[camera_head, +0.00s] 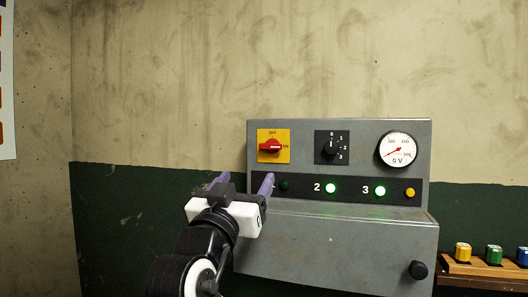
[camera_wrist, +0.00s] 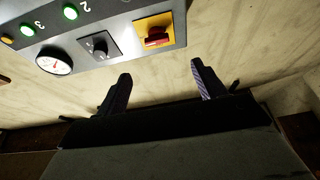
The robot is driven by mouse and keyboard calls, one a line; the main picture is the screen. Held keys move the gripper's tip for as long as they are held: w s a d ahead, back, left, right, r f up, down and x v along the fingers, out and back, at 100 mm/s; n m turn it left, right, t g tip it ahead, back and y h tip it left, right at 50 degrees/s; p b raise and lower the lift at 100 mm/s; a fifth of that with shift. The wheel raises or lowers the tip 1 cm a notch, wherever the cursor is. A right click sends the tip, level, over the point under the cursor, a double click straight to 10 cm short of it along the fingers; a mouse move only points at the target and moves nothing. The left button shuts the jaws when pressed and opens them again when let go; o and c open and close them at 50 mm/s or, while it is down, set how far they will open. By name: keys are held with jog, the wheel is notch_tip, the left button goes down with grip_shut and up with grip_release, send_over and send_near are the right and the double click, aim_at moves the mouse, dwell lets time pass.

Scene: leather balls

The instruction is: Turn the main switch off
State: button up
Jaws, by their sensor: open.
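The main switch (camera_head: 271,146) is a red rotary handle on a yellow plate at the upper left of a grey control panel (camera_head: 340,240). In the head view its handle lies horizontal, its tip toward the "ON" mark on the right; "OFF" is marked at the top. The switch also shows in the wrist view (camera_wrist: 156,38), above the fingers. My gripper (camera_head: 245,182) is open and empty, in front of the panel's left side and lower in the picture than the switch. The fingers look apart from the switch. In the wrist view, the two dark fingers (camera_wrist: 160,85) are spread wide.
Right of the switch are a black selector knob (camera_head: 331,148) and a round gauge (camera_head: 397,150). Green lamps marked 2 (camera_head: 330,188) and 3 (camera_head: 380,190) glow below. A black knob (camera_head: 418,270) sits lower right. A wooden shelf (camera_head: 480,267) holds coloured blocks.

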aim_at(269, 148)
jog(key=p+x, duration=0.1)
jog(key=x, duration=0.3)
jog(key=p+x, duration=0.2)
jog(key=x, duration=0.2)
jog(key=p+x, duration=0.2)
jog(key=x, duration=0.2)
jog(key=shift+w+d, duration=0.15)
jog(key=shift+d, duration=0.25)
jog(key=shift+x, duration=0.75)
jog(key=shift+f, duration=0.1)
jog(key=c, duration=1)
